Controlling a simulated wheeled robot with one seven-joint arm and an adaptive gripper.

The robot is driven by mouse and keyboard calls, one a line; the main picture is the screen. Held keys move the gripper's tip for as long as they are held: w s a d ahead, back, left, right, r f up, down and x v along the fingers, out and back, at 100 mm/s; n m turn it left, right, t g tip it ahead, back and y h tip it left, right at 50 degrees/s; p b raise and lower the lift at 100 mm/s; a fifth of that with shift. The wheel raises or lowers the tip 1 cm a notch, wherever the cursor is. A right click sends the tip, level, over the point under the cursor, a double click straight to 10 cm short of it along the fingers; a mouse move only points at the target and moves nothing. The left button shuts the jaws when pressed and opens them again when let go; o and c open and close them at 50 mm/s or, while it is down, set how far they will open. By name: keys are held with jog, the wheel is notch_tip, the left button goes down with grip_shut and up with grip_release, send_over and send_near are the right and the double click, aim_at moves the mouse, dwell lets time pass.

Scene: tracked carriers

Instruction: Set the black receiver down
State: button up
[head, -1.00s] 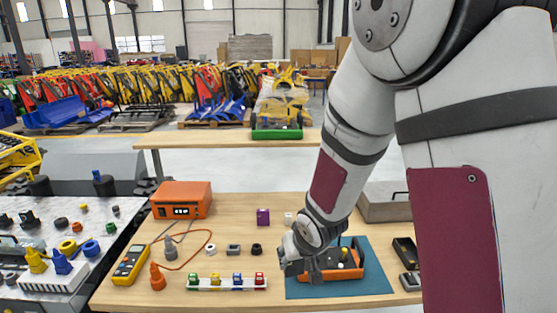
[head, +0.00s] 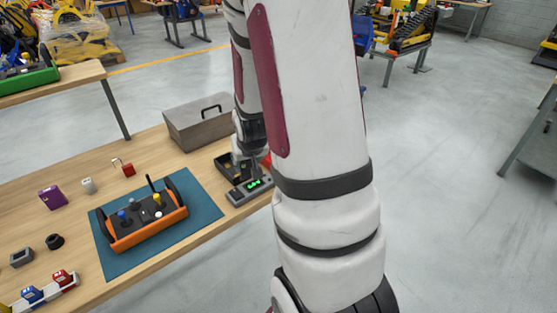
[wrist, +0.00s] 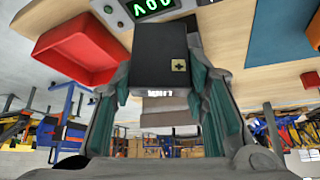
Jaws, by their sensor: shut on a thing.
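A black box-shaped thing with a gold cross mark, which I take for the black receiver (wrist: 155,62), sits between my fingers in the wrist view. My gripper (wrist: 159,88) is shut on it from both sides. My arm hides part of this area. I cannot tell whether the receiver touches anything below.
An orange controller (head: 148,222) lies on a blue mat (head: 203,200), left of my gripper. A grey case (head: 195,122) with a handle stands behind. A red bin (wrist: 82,48) shows in the wrist view. Small parts lie at the left; floor is open at the right.

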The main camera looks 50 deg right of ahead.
jog(key=d+p, duration=0.1)
jog(key=d, duration=0.4)
jog(key=d+f+p, duration=0.1)
jog(key=d, duration=0.4)
jog(key=d+p, duration=0.1)
jog(key=d, duration=0.4)
jog(key=shift+w+d+f, duration=0.25)
jog(key=shift+w+d, duration=0.05)
jog(key=shift+d, duration=0.1)
jog(key=shift+f, duration=1.75)
jog(key=shift+f, duration=0.1)
jog(key=o, duration=1.2)
